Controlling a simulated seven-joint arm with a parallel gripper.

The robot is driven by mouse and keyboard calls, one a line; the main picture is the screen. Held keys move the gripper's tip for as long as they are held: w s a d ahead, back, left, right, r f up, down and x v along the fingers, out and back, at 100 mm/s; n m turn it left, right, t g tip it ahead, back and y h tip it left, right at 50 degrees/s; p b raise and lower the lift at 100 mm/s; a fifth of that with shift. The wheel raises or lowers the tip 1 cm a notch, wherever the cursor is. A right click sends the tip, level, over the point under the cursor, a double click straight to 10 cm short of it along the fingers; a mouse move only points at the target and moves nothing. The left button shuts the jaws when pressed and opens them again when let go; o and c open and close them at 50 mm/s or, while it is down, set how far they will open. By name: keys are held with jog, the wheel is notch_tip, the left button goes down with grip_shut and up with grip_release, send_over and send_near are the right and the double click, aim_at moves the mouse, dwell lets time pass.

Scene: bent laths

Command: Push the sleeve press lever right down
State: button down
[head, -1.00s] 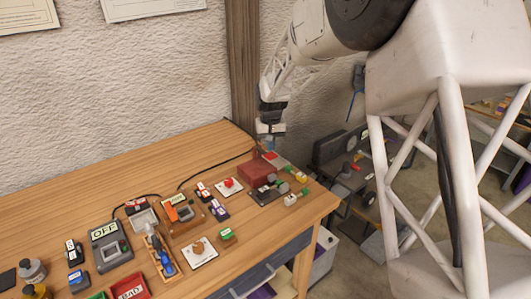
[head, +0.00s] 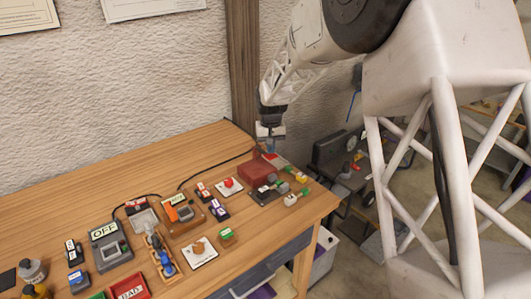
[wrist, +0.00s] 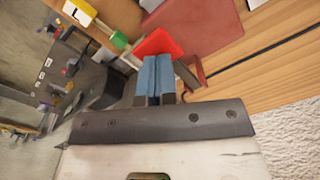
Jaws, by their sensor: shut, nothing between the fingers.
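My gripper (head: 271,149) is shut and empty, with its blue fingertips pointing down at the far right end of the bench. Its fingertips also show in the wrist view (wrist: 153,72). A dark red block (head: 257,172) stands on the bench just below and left of the fingertips. A bright red flat part (wrist: 160,43) lies just beyond the fingertips in the wrist view. It may be the sleeve press lever, but I cannot tell for sure. Whether the fingertips touch it is also unclear.
Grey pieces with coloured knobs (head: 290,200) lie near the bench's right corner. A red button on a white plate (head: 229,185) and several small labelled blocks are further left. A grey box marked OFF (head: 105,233) stands at left. The back of the bench (head: 150,165) is mostly clear.

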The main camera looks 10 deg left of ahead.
jog(key=shift+f, duration=1.95)
dwell(0.6)
jog(key=shift+r, duration=0.2)
dwell(0.3)
jog(key=shift+r, duration=4.35)
jog(key=shift+r, duration=0.1)
